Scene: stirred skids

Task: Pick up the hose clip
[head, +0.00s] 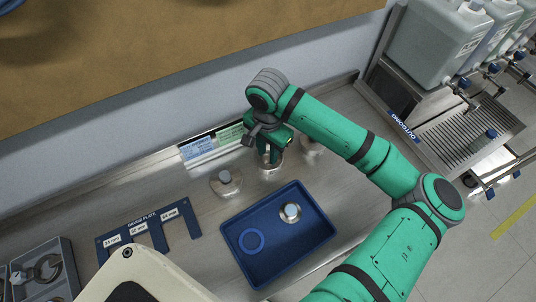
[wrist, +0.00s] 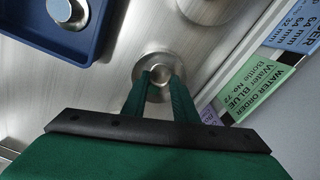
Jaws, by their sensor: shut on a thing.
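My gripper (head: 270,156) is low over the steel bench in the head view, fingers pointing down. It is shut on the knob of a round metal piece with a wide flange (wrist: 152,62); in the wrist view the two green fingers (wrist: 160,78) stand either side of the knob. The flange seems to be at bench level; I cannot tell whether it is lifted. Ring-shaped metal pieces that look like hose clips (head: 46,268) lie in a grey bin at the lower left of the head view, away from my gripper.
A blue tray (head: 262,272) holds a blue ring (head: 251,241) and a capped metal piece (head: 290,213). Similar flanged pieces stand left (head: 226,184) and right (head: 311,147) of my gripper. A blue gauge plate (head: 150,225) lies left. Labels (head: 212,145) are behind; jugs (head: 440,40) stand far right.

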